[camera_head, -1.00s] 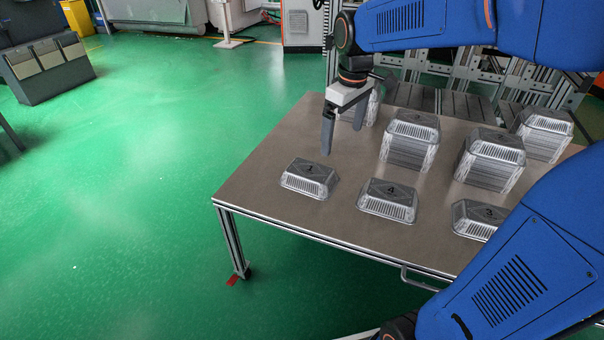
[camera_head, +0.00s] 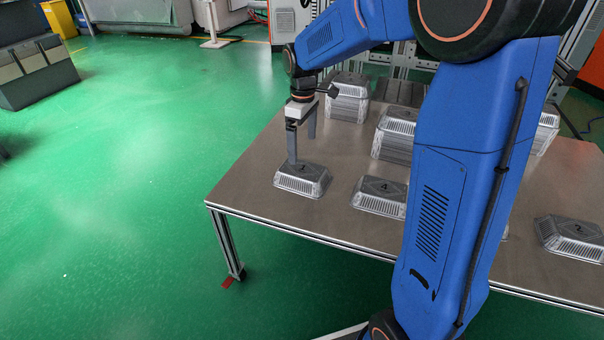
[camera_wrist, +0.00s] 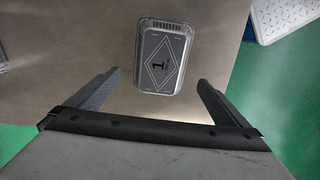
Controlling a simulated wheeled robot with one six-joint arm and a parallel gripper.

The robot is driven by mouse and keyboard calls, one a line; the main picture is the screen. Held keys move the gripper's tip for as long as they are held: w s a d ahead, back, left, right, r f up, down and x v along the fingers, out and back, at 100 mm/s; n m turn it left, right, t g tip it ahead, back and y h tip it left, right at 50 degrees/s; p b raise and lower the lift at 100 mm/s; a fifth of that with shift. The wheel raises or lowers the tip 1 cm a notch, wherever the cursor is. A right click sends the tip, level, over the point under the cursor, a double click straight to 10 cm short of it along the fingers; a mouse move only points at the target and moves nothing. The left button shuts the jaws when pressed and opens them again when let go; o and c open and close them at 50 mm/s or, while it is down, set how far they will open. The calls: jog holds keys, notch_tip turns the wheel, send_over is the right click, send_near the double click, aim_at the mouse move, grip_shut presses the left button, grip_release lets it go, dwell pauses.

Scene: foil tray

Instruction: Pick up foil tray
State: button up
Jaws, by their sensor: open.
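Several upturned silver foil trays sit on the table. The tray marked 1 (camera_head: 302,181) lies alone near the table's left corner. In the wrist view the same tray (camera_wrist: 159,58) lies ahead of and between the two fingers, with clear space on both sides. My gripper (camera_head: 302,150) is open, points down over the far side of tray 1 and holds nothing. In the wrist view my gripper (camera_wrist: 148,85) shows both fingers spread apart. I cannot tell whether a fingertip touches the tray. Tray 4 (camera_head: 380,196) lies to the right, partly behind my arm.
The brown table (camera_head: 250,195) has bare surface left of and in front of tray 1. Stacks of trays stand behind, one (camera_head: 348,98) at the back and one (camera_head: 393,140) beside my arm. Tray 2 (camera_head: 572,240) lies at the right. My arm hides the table's middle.

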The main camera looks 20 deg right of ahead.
aim_at(303, 168)
notch_tip(303, 168, down, 11)
jog(key=shift+s+r, duration=0.1)
jog(key=c, duration=0.8)
